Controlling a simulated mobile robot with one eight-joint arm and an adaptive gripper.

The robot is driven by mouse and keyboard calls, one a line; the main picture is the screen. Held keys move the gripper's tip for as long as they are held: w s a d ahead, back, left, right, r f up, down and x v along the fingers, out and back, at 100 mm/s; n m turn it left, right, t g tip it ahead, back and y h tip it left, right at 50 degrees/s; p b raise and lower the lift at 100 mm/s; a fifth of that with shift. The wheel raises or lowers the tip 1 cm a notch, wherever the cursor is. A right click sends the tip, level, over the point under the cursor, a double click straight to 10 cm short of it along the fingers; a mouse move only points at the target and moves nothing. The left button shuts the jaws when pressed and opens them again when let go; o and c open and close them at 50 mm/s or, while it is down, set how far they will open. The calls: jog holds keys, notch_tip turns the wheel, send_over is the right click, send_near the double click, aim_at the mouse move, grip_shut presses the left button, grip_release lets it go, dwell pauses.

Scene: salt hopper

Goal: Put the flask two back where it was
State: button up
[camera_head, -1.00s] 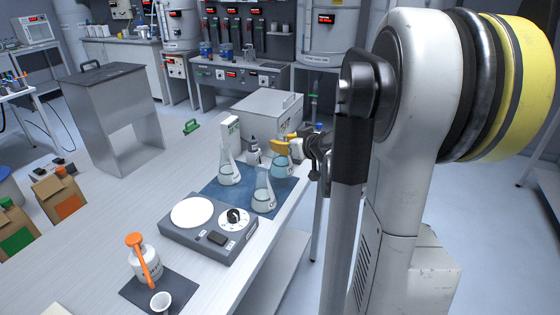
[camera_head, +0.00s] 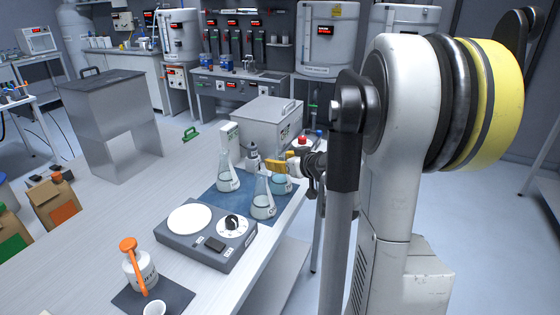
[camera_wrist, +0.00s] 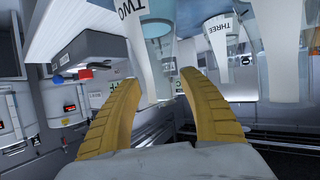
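Flask two (camera_wrist: 150,75), marked TWO, is clear with blue liquid. In the wrist view, which is upside down, its neck shows between my fingers with a gap on the right. In the head view it appears to be the back right flask (camera_head: 282,185) on the blue mat (camera_head: 232,207). My gripper (camera_head: 272,164) is at its neck; its two yellow fingers (camera_wrist: 158,84) are apart. The flask marked THREE (camera_wrist: 222,45) is to the right in the wrist view and seems to be the front flask (camera_head: 263,207). Another flask (camera_head: 228,180) stands at the mat's left.
A grey hotplate (camera_head: 207,236) is in front of the mat. An orange-topped bottle (camera_head: 140,272) is at the front.

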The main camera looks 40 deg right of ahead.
jog(key=shift+r, duration=0.1)
jog(key=shift+s+r+p, duration=0.2)
jog(key=shift+r+p, duration=0.05)
jog(key=shift+p, duration=0.05)
jog(key=p+v, duration=0.4)
jog(key=v, duration=0.7)
jog(key=a+n+g+y, duration=0.1)
jog(key=a+g+y, duration=0.2)
jog(key=a, duration=1.5)
jog(key=s+a+g, duration=0.1)
jog(key=s+a, duration=0.3)
jog(key=a, duration=0.3)
jog(key=s+a+f+g, duration=0.1)
jog(key=s+a+g, duration=0.1)
jog(key=s+a, duration=0.3)
jog(key=a, duration=0.2)
jog(key=shift+s+a+n+h, duration=0.3)
jog(key=shift+a+h, duration=0.05)
jog(key=shift+h, duration=0.05)
